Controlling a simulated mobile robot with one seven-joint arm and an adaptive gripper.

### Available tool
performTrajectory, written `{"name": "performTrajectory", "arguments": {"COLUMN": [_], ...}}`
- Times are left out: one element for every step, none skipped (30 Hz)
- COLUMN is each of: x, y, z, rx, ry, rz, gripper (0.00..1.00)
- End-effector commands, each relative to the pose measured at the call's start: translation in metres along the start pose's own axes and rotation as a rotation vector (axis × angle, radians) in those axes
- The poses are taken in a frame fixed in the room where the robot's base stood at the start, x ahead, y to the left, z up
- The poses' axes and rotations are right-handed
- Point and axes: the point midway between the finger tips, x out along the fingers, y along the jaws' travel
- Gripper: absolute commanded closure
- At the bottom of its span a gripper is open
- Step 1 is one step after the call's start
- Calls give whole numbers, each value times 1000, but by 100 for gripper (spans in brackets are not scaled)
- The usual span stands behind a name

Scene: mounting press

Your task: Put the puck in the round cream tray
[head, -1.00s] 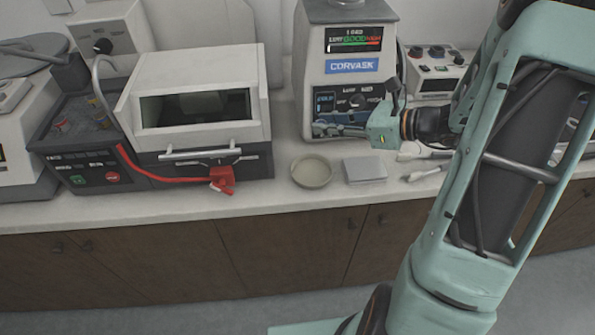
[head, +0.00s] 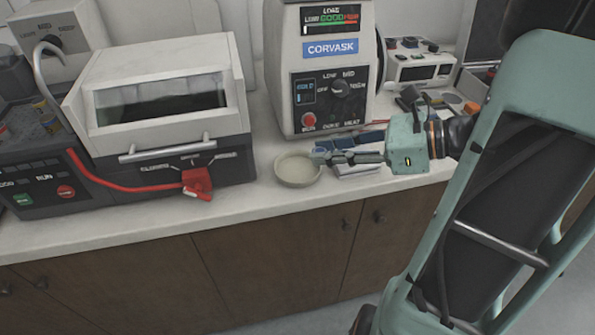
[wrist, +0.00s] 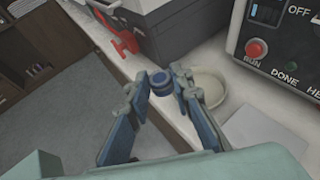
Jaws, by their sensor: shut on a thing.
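The puck (wrist: 160,84), a small round blue piece, is held between the fingertips of my gripper (wrist: 161,88) in the wrist view. In the head view my gripper (head: 318,157) reaches in from the right, its fingertips at the right rim of the round cream tray (head: 296,181); the puck is hard to make out there. The tray also shows in the wrist view (wrist: 209,88), partly behind the right finger. It looks empty. In the wrist view the puck appears just left of the tray, above the counter; its exact height cannot be told.
The Corvask press (head: 330,60) stands behind. A boxy machine with a window (head: 160,105) and red handle (head: 197,182) stands left. The counter's front edge is close to the tray.

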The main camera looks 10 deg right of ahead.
Motion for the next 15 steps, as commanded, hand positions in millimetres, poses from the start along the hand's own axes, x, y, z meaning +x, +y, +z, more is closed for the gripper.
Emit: {"name": "performTrajectory", "arguments": {"x": [15,22,32,39,46,54,60,65,71,75,78,82,84,86,87], "y": [-6,-9,-14,-18,-20,-24,-26,-28,-31,-33,-34,-36,-37,-38,-38], "z": [-3,-4,-5,-5,-11,-17,-20,-23,-27,-29,-31,-33,-34,-34,-35], "rx": [0,0,-1,0,3,5,5,3,3,2,2,2,1,0,-1], "ry": [0,-1,0,-1,0,-1,0,0,-1,0,0,-1,-1,0,0], "rz": [5,6,5,5,5,4,4,4,2,2,1,0,0,0,0], "gripper": [100,100,100,100,100,100,100,100,100,100,100,100,100,100,100]}}
